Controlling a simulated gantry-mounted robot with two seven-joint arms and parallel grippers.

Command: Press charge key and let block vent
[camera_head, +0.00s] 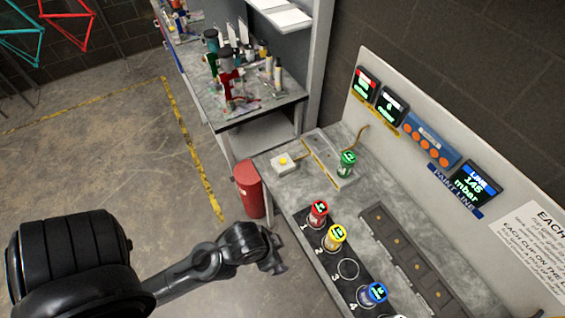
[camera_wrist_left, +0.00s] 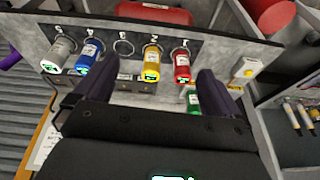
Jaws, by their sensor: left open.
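The charge key looks to be the small pale box with a yellow button (camera_head: 284,161) on the bench's far left; its box also shows in the left wrist view (camera_wrist_left: 246,68). Beside it a grey block (camera_head: 320,148) lies on the bench with a green canister (camera_head: 347,163) upright at its near end. That canister is partly hidden behind a finger in the left wrist view (camera_wrist_left: 193,102). My left gripper (camera_head: 274,252) is beside the bench's front edge, apart from the key and block. Its two fingers are spread and empty in the left wrist view (camera_wrist_left: 153,84). My right gripper is not seen.
A black strip holds red (camera_head: 318,212), yellow (camera_head: 336,237) and blue (camera_head: 373,293) canisters; ring 3 (camera_head: 348,269) is empty. A screen (camera_head: 474,188) reads LINE 145 mbar. A cluttered side table (camera_head: 258,110) stands behind.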

